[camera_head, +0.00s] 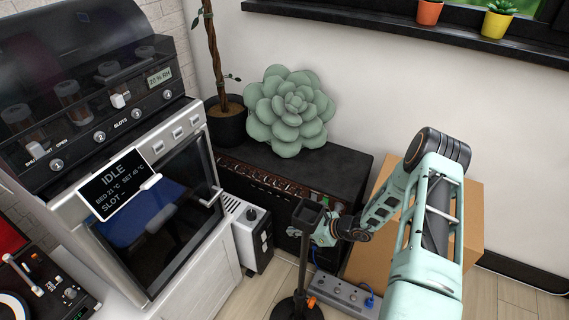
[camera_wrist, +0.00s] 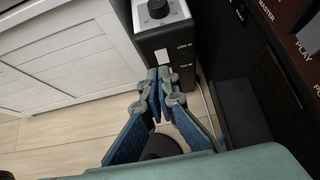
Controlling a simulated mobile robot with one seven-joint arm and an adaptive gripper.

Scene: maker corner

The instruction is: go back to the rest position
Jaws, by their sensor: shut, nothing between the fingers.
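My gripper (camera_head: 323,236) is at the end of my pale green arm, low in the middle of the head view. It looks close to a black stand (camera_head: 303,265) with a square top and round base; I cannot tell whether they touch. In the wrist view my gripper (camera_wrist: 159,88) has its blue-padded fingers together at the tips, with nothing held. A dark round shape (camera_wrist: 160,148), perhaps the stand's base, shows between the finger links.
A white machine (camera_head: 190,235) with a glass door and an IDLE display stands left. A small control box (camera_head: 250,238) stands beside it. A black cabinet (camera_head: 345,165) bears a succulent-shaped cushion (camera_head: 288,110). A cardboard box (camera_head: 473,215) and a power strip (camera_head: 343,292) are right.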

